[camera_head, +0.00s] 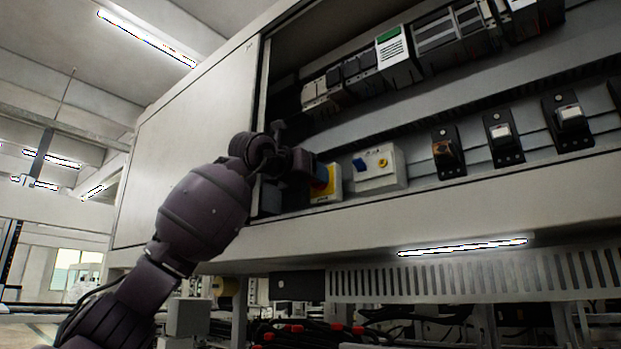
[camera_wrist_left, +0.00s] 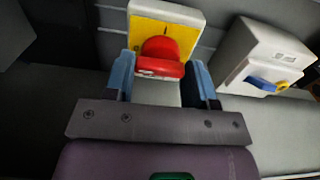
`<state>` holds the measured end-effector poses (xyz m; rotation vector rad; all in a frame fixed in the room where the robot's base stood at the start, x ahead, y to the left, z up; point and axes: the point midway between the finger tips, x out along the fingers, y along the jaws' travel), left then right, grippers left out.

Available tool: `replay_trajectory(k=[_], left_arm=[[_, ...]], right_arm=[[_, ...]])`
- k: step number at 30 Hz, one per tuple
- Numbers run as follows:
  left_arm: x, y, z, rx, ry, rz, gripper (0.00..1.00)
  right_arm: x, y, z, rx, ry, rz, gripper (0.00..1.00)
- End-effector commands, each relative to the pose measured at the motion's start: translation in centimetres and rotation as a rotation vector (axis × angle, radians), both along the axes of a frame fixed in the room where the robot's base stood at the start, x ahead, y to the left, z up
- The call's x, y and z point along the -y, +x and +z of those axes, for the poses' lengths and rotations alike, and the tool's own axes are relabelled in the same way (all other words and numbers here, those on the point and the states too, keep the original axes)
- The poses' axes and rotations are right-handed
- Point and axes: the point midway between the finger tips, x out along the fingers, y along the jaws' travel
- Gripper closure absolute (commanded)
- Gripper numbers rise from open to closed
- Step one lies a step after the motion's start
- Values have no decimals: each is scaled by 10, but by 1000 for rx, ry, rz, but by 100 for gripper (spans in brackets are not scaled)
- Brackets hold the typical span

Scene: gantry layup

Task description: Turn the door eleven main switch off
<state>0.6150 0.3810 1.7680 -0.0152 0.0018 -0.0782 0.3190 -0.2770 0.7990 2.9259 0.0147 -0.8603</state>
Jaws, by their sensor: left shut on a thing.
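The main switch has a white box with a yellow plate (camera_head: 331,184) and sits at the left end of the cabinet's lower row. It also shows in the left wrist view (camera_wrist_left: 165,10), with a red rotary handle (camera_wrist_left: 162,58) on the plate. My left gripper (camera_head: 318,178) reaches the switch from the left. In the left wrist view its two blue-grey fingers (camera_wrist_left: 163,80) stand on either side of the red handle and are shut on it. In the head view my gripper hides the handle. My right gripper is in neither view. No door number is readable.
A white box with a blue handle and yellow part (camera_head: 378,168) stands right of the switch. Several black-based switches (camera_head: 503,138) continue right. Modules (camera_head: 395,55) line the upper rail. The cabinet's left side panel (camera_head: 190,150) is beside my arm.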

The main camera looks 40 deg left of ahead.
Motion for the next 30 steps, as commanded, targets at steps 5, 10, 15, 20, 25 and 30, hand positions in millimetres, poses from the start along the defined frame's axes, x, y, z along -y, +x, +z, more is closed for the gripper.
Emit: replay_trajectory(k=[5,10,15,20,25,30], left_arm=[[0,0,0,0,-2,-1,73],[0,0,0,1,-1,-1,28],[0,0,0,1,-1,0,23],[0,-2,0,1,0,0,23],[-2,-17,0,4,1,1,23],[-5,-46,-1,2,1,2,23]], right_arm=[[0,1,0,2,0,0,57],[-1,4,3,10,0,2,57],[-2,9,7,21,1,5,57],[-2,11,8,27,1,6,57],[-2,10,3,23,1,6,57],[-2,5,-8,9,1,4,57]])
